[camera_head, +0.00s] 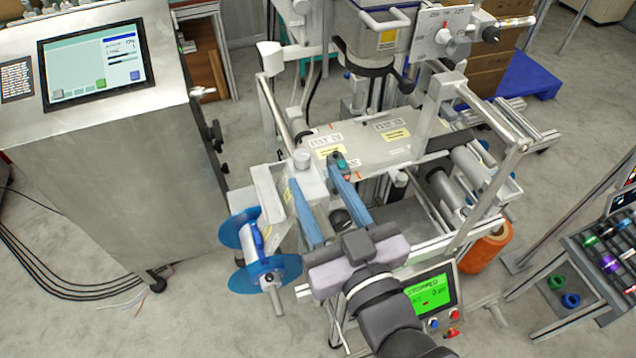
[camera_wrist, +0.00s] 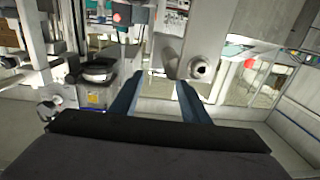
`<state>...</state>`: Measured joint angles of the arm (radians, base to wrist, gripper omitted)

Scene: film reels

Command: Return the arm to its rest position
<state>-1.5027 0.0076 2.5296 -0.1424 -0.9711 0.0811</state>
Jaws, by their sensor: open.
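My gripper (camera_head: 313,173) is open, with its two blue fingers apart and nothing between them. In the head view it reaches up and left over the front of the metal machine (camera_head: 362,150), with its fingertips near the machine's front plate. Whether the fingers touch the machine I cannot tell. In the wrist view my gripper (camera_wrist: 159,78) shows both fingers apart, with machine parts and the floor beyond them. A blue reel (camera_head: 240,275) sits on a spindle at the machine's left front, left of my gripper and apart from it.
A steel cabinet with a screen (camera_head: 95,60) stands at the left. A green display (camera_head: 432,292) is close to the right of my arm. An orange roll (camera_head: 488,248) sits low at right. A rack of coloured spools (camera_head: 609,264) is at far right.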

